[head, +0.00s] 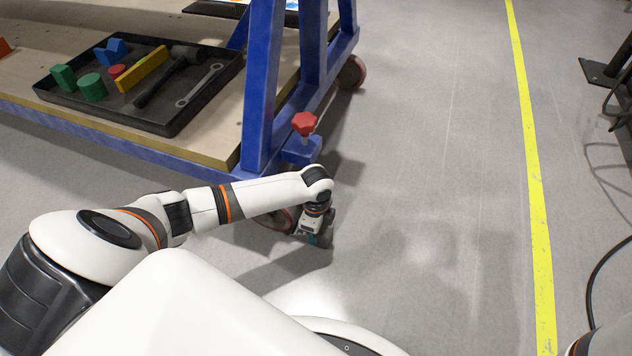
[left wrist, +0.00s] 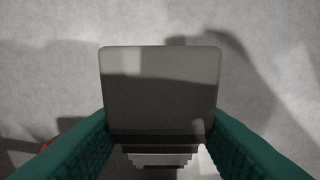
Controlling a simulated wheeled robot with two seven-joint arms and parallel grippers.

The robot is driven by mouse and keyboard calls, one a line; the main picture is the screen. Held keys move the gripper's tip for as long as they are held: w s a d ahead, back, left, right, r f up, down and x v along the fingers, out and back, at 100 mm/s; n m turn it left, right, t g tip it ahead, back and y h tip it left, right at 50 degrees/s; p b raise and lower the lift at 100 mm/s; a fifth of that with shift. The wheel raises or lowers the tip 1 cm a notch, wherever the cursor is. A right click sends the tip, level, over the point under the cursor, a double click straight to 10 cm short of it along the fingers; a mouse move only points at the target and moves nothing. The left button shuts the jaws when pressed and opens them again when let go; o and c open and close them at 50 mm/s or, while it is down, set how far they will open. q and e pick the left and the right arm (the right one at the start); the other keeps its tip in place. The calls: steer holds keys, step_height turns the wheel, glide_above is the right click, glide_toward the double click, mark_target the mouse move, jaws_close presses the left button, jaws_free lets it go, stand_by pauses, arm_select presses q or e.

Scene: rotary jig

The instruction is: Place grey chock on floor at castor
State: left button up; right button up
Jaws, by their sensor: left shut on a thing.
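The grey chock (left wrist: 160,85) fills the middle of the left wrist view, between two teal finger pads. My left gripper (left wrist: 160,128) is shut on it. In the head view my left gripper (head: 317,238) points down near the floor by the cart's near corner. A dark part of the chock (head: 329,226) shows beside the fingers. The castor (head: 272,221) has a reddish wheel and is largely hidden behind my left arm, just left of the gripper. Whether the chock touches the floor or the wheel cannot be told. My right gripper is not in view.
The blue-framed cart (head: 262,90) stands at upper left, with a red star knob (head: 304,123) above the near corner. A black tray (head: 190,115) of blocks and tools lies on its wooden deck. Open grey floor reaches right to a yellow line (head: 532,170).

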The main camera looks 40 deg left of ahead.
arm_select(q)
steer(key=shift+f, duration=0.15)
steer(key=o, duration=1.2)
steer(key=shift+c, duration=0.2)
